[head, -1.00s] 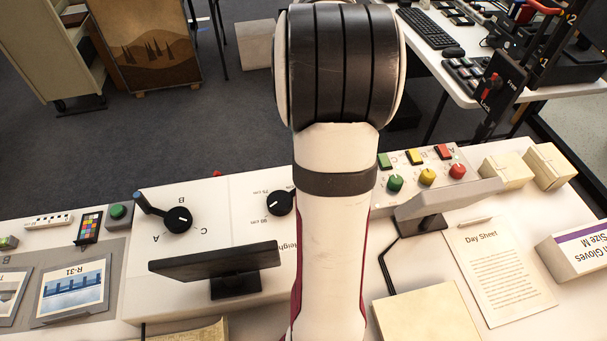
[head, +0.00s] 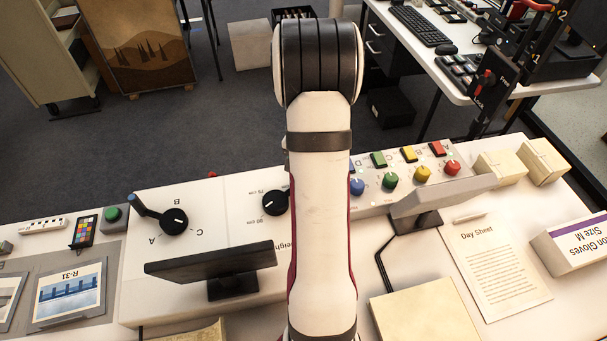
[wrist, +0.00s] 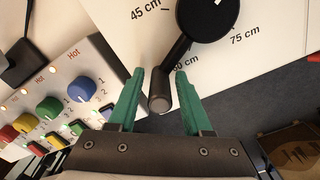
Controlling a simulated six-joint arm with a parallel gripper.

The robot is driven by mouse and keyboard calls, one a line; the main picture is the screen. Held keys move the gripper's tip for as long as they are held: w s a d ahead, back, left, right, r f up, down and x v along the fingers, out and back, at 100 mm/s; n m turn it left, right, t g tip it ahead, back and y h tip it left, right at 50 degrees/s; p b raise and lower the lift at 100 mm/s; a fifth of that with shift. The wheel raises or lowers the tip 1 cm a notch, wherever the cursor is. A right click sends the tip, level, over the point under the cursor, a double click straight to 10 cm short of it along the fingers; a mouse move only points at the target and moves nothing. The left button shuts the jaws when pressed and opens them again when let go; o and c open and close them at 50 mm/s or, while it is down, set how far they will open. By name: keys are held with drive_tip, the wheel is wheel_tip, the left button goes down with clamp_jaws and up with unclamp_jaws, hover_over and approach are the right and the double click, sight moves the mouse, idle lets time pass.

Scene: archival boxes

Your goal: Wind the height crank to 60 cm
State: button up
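The height crank's black hub (wrist: 207,15) shows at the top of the wrist view, and also in the head view (head: 275,203) just left of my arm. In the wrist view its arm runs down-left to a round grey handle (wrist: 160,98). The arm partly covers the 60 cm label (wrist: 184,63); the 45 cm mark lies to its left and 75 cm to its right. My gripper (wrist: 160,76) is open, its green fingers on either side of the handle with gaps showing. In the head view my arm hides the handle and gripper.
A panel of coloured knobs and buttons (head: 402,182) stands right of the crank. A second dial marked A, B, C (head: 174,221) with a blue-tipped lever is to the left. A dark tilted screen (head: 210,262) stands in front.

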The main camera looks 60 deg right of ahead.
clamp_jaws()
drive_tip(key=shift+s, duration=0.1)
